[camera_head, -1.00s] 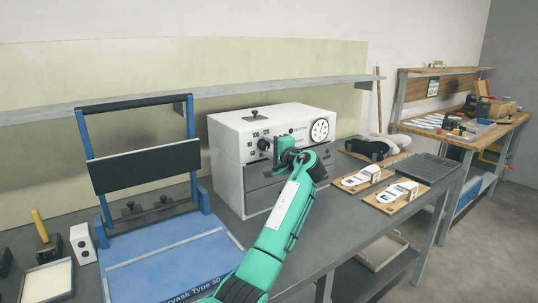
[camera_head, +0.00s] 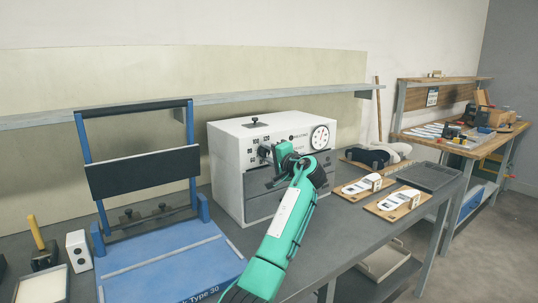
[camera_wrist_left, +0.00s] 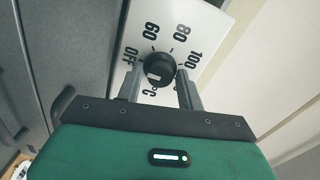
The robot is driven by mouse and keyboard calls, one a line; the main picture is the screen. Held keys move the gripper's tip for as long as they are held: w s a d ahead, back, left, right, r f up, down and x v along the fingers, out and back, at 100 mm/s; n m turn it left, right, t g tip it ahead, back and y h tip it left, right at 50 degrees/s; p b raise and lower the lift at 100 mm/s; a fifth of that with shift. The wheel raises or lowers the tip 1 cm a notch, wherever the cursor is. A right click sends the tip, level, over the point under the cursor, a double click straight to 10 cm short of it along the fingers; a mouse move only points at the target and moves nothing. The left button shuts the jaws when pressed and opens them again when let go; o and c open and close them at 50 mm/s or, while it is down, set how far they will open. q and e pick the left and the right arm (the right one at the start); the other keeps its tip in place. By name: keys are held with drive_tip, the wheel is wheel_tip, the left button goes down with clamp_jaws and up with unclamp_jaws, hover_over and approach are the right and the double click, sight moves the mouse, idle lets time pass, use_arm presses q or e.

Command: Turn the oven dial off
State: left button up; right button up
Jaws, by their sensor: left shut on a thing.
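The oven (camera_head: 228,150) is a white box with a grey front, standing on the grey bench. Its black dial (camera_head: 263,151) is on the upper front panel. In the left wrist view the dial (camera_wrist_left: 158,69) sits between the two fingers, ringed by the marks OFF, 60, 80, 100 and °C. Its white pointer mark is at the dial's lower left, on the side between OFF and °C. My left gripper (camera_wrist_left: 160,85) is shut on the dial; in the head view it reaches the panel from the right (camera_head: 272,153). My right gripper is not in view.
A blue press (camera_head: 165,265) with a black bar stands left of the oven. Wooden boards (camera_head: 397,205) with white insoles and a dark tray (camera_head: 428,177) lie to the right. A shelf (camera_head: 230,97) runs along the wall behind. A round gauge (camera_head: 320,137) is on the panel.

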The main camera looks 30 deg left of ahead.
use_arm(q)
drive_tip(key=o, duration=0.8)
drive_tip(key=b+v, duration=0.1)
drive_tip(key=v, duration=1.3)
drive_tip(key=shift+f, duration=0.1)
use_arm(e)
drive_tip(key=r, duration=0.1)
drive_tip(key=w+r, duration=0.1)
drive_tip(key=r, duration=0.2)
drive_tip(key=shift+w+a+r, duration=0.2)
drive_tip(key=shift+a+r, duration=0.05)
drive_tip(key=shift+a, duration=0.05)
